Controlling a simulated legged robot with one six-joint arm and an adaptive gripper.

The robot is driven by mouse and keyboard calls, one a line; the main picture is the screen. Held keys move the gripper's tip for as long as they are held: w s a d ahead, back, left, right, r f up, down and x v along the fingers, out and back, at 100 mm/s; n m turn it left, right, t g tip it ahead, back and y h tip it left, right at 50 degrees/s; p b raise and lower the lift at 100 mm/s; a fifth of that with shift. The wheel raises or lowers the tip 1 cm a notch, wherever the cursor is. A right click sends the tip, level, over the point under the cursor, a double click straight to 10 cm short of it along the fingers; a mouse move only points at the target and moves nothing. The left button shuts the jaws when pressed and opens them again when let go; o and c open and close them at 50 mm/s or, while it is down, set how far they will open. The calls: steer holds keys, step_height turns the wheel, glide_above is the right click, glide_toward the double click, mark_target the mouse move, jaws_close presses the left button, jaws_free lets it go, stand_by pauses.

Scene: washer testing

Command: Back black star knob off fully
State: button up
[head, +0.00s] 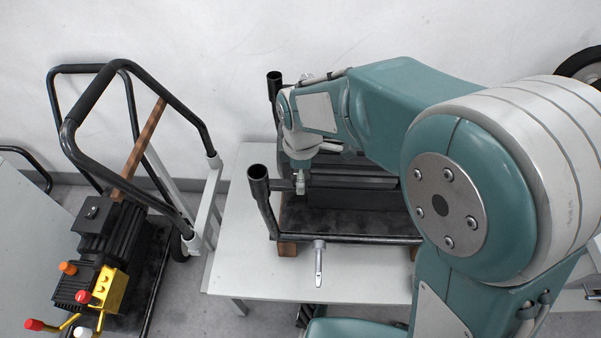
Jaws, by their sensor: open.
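My gripper (300,184) points down at the end of my teal and white arm, over the left part of a dark machine (345,188) on a light table. It shows small and partly behind my wrist; it is open, and nothing shows held in it. It is just right of a black upright tube end (258,184); I cannot tell whether they touch. I cannot make out a black star knob; my arm covers much of the machine's right side. A silver lever handle (318,263) hangs at the machine's front edge.
The table (245,265) is bare at its front left. A second black tube end (274,84) stands behind.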

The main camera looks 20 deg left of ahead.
step_height(320, 180, up, 12)
stand_by(0.6)
steer(key=s+d+r+m+t, duration=0.25)
steer(key=d+m, duration=0.45)
steer(key=d, duration=0.4)
steer(key=s+d+r+m+t, duration=0.1)
steer(key=s+d+r+m, duration=0.15)
steer(key=d+m, duration=0.6)
steer(key=s+d+f+m+t, duration=0.2)
steer(key=s+d+m, duration=0.3)
steer(key=d, duration=0.3)
steer(key=shift+s, duration=0.9)
